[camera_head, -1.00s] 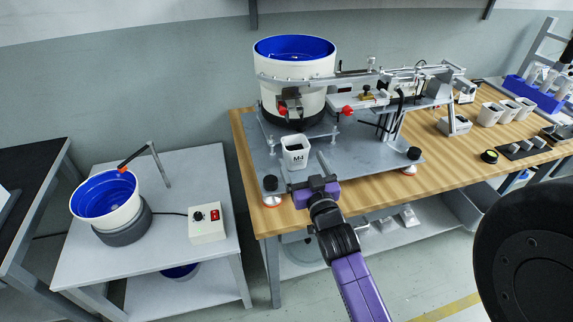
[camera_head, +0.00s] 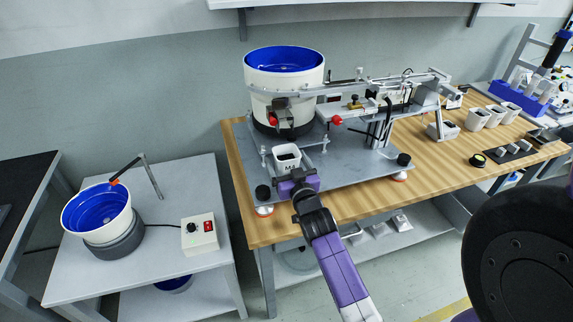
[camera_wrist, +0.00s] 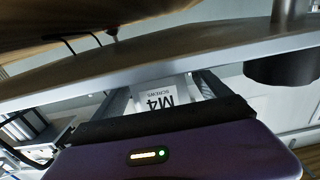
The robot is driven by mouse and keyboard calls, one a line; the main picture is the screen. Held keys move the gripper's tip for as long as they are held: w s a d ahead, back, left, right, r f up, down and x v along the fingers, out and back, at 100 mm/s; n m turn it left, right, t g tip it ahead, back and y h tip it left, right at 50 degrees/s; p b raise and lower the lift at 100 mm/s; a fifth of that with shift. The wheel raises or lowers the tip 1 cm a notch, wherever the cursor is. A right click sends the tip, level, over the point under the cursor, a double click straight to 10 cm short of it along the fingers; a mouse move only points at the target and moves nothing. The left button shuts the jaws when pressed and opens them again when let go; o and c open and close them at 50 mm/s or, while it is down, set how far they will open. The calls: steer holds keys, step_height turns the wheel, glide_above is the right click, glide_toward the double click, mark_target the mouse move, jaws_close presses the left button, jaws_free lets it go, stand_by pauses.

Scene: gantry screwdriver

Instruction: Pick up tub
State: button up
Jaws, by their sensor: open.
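The white tub (camera_head: 287,155) with an M4 label stands upright on the grey plate below the big blue-lined bowl. My gripper (camera_head: 293,175) is right in front of it and hides its lower part in the head view. In the wrist view the tub (camera_wrist: 156,98), labelled "M4 SCREWS", shows between the two spread fingers of my gripper (camera_wrist: 164,92). The gripper is open. I cannot tell whether the fingers touch the tub's sides.
The large bowl feeder (camera_head: 285,95) stands behind the tub, with a metal rail (camera_head: 350,88) running right. Black-knobbed posts (camera_head: 263,192) mark the plate's front edge. More white tubs (camera_head: 478,119) stand at the right on the wooden table (camera_head: 350,205). A smaller blue bowl (camera_head: 97,210) is at left.

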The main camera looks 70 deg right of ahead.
mark_target(286, 151)
jaws_close()
steer(key=shift+r, duration=0.1)
steer(key=shift+r, duration=0.15)
steer(key=shift+r, duration=0.55)
step_height(286, 151, up, 2)
steer(key=shift+r, duration=0.15)
steer(key=b+v, duration=0.1)
steer(key=v, duration=1.7)
steer(key=shift+s, duration=0.1)
